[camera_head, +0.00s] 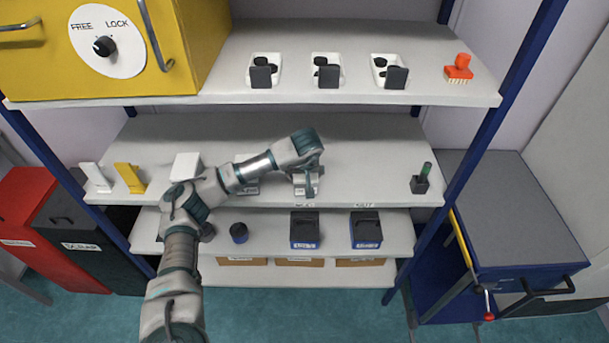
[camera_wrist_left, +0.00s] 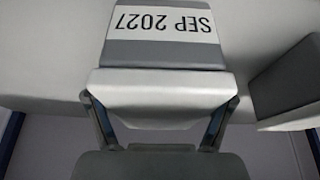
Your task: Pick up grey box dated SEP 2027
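The grey box with an upside-down SEP 2027 label (camera_wrist_left: 162,55) fills the middle of the left wrist view. My left gripper (camera_wrist_left: 160,102) has one finger at each side of its near end. The fingers are apart with the box between them, but I cannot tell whether they press on it. In the head view, my left gripper (camera_head: 306,180) points down at a box on the middle shelf and mostly hides it. Another grey box (camera_head: 246,187) stands to its left, partly behind my arm. My right gripper is not in view.
The middle shelf (camera_head: 380,160) is clear right of my gripper up to a dark holder with a green item (camera_head: 421,178). A white block (camera_head: 187,165) and a yellow stand (camera_head: 130,178) are at left. A dark block (camera_wrist_left: 288,78) is close by at right in the wrist view.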

